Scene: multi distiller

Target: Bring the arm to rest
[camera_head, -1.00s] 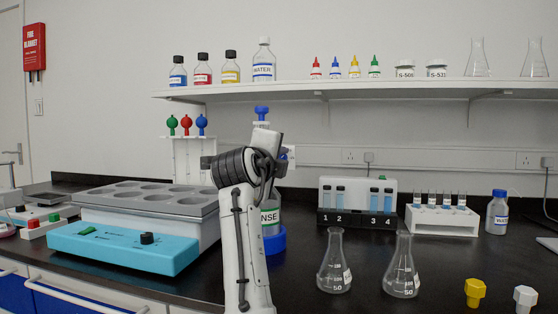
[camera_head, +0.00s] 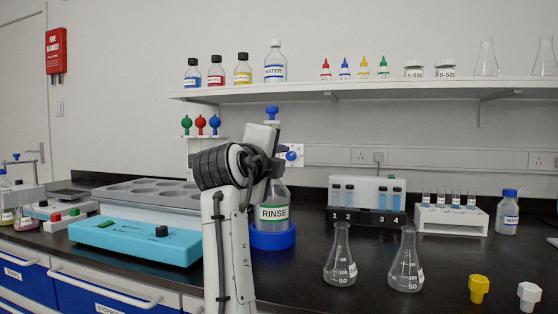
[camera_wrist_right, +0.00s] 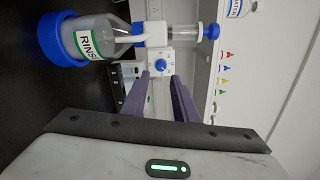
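My right arm rises from the bottom middle of the head view and bends at a dark ribbed wrist joint. Its gripper fingers are mostly hidden behind the arm there. In the right wrist view the two dark fingers of my right gripper (camera_wrist_right: 160,82) stand apart with nothing between them. Behind the gap is a white unit with a blue dial (camera_wrist_right: 161,64). A RINSE bottle (camera_head: 274,211) with a blue-knobbed dispenser on top stands upright in a blue ring base (camera_head: 273,238), just right of my arm. It also shows sideways in the wrist view (camera_wrist_right: 92,40). My left gripper is not in view.
Two flasks (camera_head: 340,268) (camera_head: 406,272) stand on the black bench right of my arm. Behind them are a numbered cuvette rack (camera_head: 367,185) and a white tube rack (camera_head: 452,220). A turquoise-fronted heater (camera_head: 135,240) is left. A shelf (camera_head: 380,92) with bottles runs above.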

